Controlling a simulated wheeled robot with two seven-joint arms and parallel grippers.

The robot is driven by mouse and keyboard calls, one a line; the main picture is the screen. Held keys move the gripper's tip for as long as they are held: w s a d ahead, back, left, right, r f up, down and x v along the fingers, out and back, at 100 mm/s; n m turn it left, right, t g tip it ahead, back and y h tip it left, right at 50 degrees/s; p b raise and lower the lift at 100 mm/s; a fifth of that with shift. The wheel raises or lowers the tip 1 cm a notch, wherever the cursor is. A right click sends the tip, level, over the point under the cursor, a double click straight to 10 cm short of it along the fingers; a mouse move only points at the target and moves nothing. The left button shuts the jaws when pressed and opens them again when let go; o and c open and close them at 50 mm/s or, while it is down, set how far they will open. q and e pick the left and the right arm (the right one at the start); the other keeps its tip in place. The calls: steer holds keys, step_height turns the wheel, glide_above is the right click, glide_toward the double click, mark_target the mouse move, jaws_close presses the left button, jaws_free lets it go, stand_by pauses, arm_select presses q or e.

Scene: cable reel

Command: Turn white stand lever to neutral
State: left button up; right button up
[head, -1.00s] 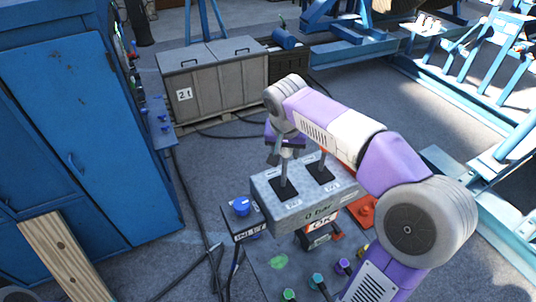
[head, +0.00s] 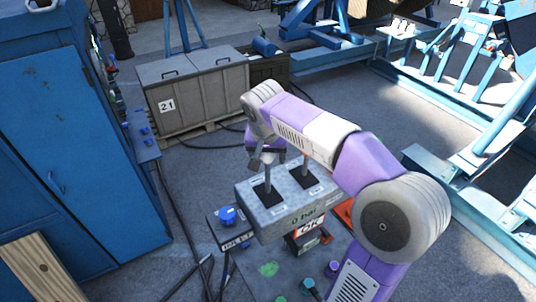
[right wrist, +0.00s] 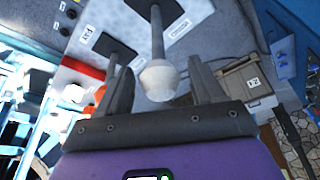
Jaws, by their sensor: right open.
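In the right wrist view, my right gripper (right wrist: 155,65) is open. A white lever knob (right wrist: 159,79) sits between its two dark fingers, with a gap visible on the right side. The other lever (head: 304,168) stands to the right, partly hidden behind my arm; in the right wrist view its slot (right wrist: 117,50) shows beside a finger. My left gripper is out of view.
A blue knob (head: 228,214) sits on the inlet block left of the valve box. Coloured connectors (head: 307,284) are in front. A blue cabinet (head: 75,150) stands at left, a grey crate (head: 195,95) behind. Cables cross the floor between them.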

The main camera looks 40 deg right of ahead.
steer(key=v, duration=0.7)
steer(key=shift+d+r, duration=0.1)
steer(key=shift+r, duration=0.05)
stand_by(0.3)
